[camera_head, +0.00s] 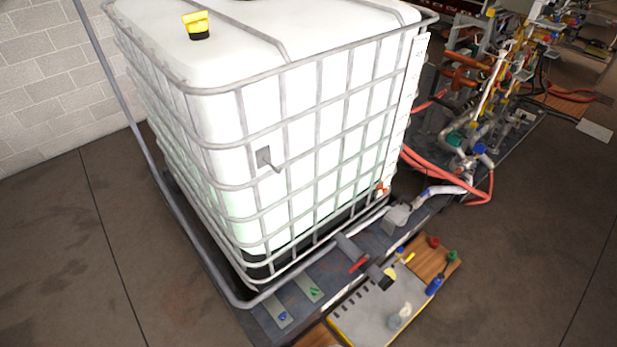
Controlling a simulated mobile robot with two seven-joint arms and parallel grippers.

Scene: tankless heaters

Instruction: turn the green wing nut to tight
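A small green part (314,291), which looks like the green wing nut, sits on a pale metal plate on the dark skid at the foot of the large white caged tank. It is small in the view, so its wing angle and how tight it is cannot be told. A similar blue part (282,316) sits on another pale plate to its lower left. Neither of my grippers can be made out in the head view, and nothing is seen touching the green part.
The caged white tank (300,115) rises directly behind the plates. A red-handled part (358,265) lies to the right on the dark skid. A grey panel with a yellow edge (345,338) and wooden boards (427,262) are lower right. Red hoses (440,172) and pipework stand farther right. Open floor (60,260) is left.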

